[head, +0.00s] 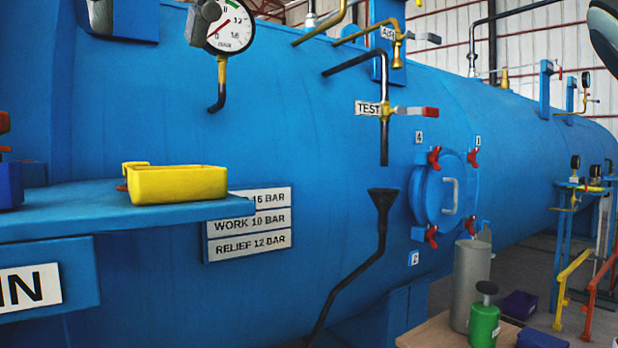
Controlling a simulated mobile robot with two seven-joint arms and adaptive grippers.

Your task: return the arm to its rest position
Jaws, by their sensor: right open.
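My right gripper (604,32) shows only as a dark, rounded part cut off by the upper right corner. It is open, with no object visible in it. It appears in front of the far end of the vessel and apart from the fittings there. Its fingertips cannot be made out clearly. The blue autoclave vessel (300,120) fills most of the view. Its round hatch (432,200) is closed, with several red clamp knobs around its rim.
A pressure gauge (230,27) is at upper left. A yellow tray (178,184) sits on the blue shelf (80,212). A TEST valve (408,111) hangs above a black funnel (382,198). A grey cylinder (470,285) and green container (484,325) stand on a wooden table (430,335).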

